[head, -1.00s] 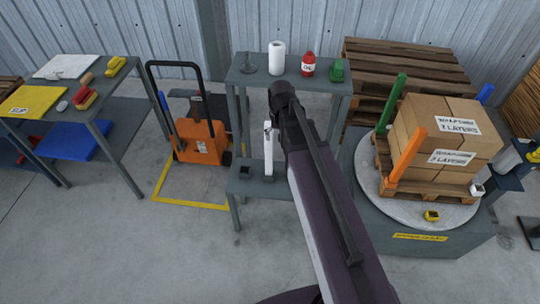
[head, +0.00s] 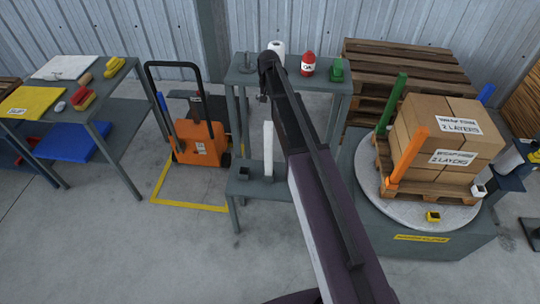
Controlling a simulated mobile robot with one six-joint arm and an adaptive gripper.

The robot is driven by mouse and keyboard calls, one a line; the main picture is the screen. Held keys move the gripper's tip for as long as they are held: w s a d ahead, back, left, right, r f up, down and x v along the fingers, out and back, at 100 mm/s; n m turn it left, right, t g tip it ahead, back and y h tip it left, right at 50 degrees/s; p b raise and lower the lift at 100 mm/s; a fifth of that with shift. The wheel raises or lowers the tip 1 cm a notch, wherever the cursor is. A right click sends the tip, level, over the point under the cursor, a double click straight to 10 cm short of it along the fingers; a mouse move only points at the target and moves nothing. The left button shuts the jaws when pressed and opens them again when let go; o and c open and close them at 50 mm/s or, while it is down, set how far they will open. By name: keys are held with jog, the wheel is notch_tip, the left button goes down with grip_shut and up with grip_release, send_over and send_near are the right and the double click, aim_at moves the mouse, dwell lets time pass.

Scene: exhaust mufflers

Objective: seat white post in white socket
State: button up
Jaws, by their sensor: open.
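The white post (head: 268,151) stands upright on the lower shelf of the grey stand, partly beside my arm in the picture. The white socket (head: 478,191) is a small square block with a dark opening, at the right front of the round turntable by the pallet; it looks empty. My gripper (head: 263,98) is open, above the top of the white post and apart from it. Its fingers are small and partly hidden by the arm.
The stand's upper shelf (head: 245,75) bears a paper roll, a red bottle and a green item. Orange (head: 408,155), green (head: 390,103) and blue posts stand around the boxed pallet. A yellow socket (head: 433,217) sits at the turntable's front. An orange pallet truck (head: 199,143) stands left.

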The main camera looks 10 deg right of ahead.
aim_at(269, 124)
jog(key=shift+f, duration=0.15)
notch_tip(269, 124, down, 8)
jog(key=b, duration=0.8)
jog(key=shift+f+b, duration=0.2)
jog(key=shift+b, duration=0.1)
jog(key=shift+w+f+b, duration=0.1)
jog(key=shift+f+b, duration=2.5)
grip_shut()
